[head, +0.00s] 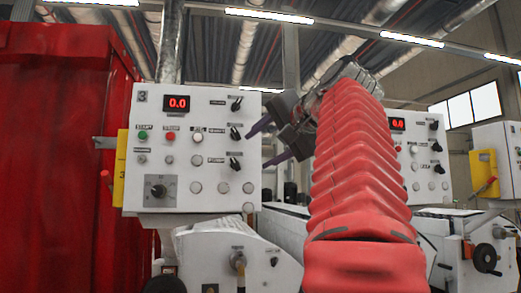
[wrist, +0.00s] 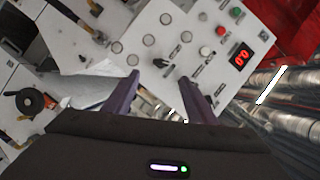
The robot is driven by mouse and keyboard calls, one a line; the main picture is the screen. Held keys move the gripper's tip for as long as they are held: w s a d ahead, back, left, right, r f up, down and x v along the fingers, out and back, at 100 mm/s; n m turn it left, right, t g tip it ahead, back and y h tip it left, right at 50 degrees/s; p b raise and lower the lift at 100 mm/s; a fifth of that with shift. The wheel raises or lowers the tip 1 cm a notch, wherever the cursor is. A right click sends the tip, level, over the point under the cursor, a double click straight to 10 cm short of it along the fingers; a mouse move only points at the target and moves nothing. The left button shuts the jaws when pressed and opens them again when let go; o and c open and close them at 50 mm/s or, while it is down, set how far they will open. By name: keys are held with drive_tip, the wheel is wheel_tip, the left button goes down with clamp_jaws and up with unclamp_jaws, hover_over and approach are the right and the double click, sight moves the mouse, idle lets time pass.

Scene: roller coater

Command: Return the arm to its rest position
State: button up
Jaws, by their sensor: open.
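My arm, in a red ribbed sleeve (head: 360,165), rises from the lower right of the head view and reaches up to the middle. My gripper (head: 262,145) is at its far end, with two purple fingers pointing left toward the right edge of the white control panel (head: 190,175). The fingers are spread apart with nothing between them. In the wrist view my gripper (wrist: 165,90) is also open and empty, with the same panel (wrist: 140,35) beyond it, tilted in the picture. I cannot tell the exact gap between fingertips and panel.
A red curtain-like wall (head: 55,150) stands at the left. A second panel (head: 420,160) is behind my arm at the right. A white machine housing (head: 235,260) sits below the first panel. A machine with a black handwheel (head: 485,257) is at the lower right.

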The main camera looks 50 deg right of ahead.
idle(0.3)
drive_tip(key=w+a+f+n+g+y, duration=0.1)
drive_tip(key=w+a+f+n+g, duration=0.15)
drive_tip(key=a+f, duration=0.5)
drive_tip(key=w+a+f+n+g+y, duration=0.1)
drive_tip(key=w+a+f+y, duration=0.3)
drive_tip(key=f, duration=0.7)
drive_tip(key=w+a+f+n+g+h, duration=0.1)
drive_tip(key=w+a+f+n, duration=0.1)
drive_tip(key=a+f, duration=0.65)
drive_tip(key=s+a+f+n+g, duration=0.1)
drive_tip(key=s+a+f+n, duration=0.2)
drive_tip(key=f, duration=0.8)
drive_tip(key=s+a+f+n+g+y, duration=0.1)
drive_tip(key=s+a+f+n+g, duration=0.1)
drive_tip(key=s+a+f+n, duration=0.2)
drive_tip(key=s+a+f+n+g, duration=0.1)
drive_tip(key=s+a+f+n, duration=0.3)
drive_tip(key=f, duration=1.4)
drive_tip(key=s+a, duration=0.2)
drive_tip(key=a, duration=0.2)
drive_tip(key=shift+a+f+g, duration=0.15)
drive_tip(key=shift+f+g, duration=0.2)
drive_tip(key=shift+s, duration=0.1)
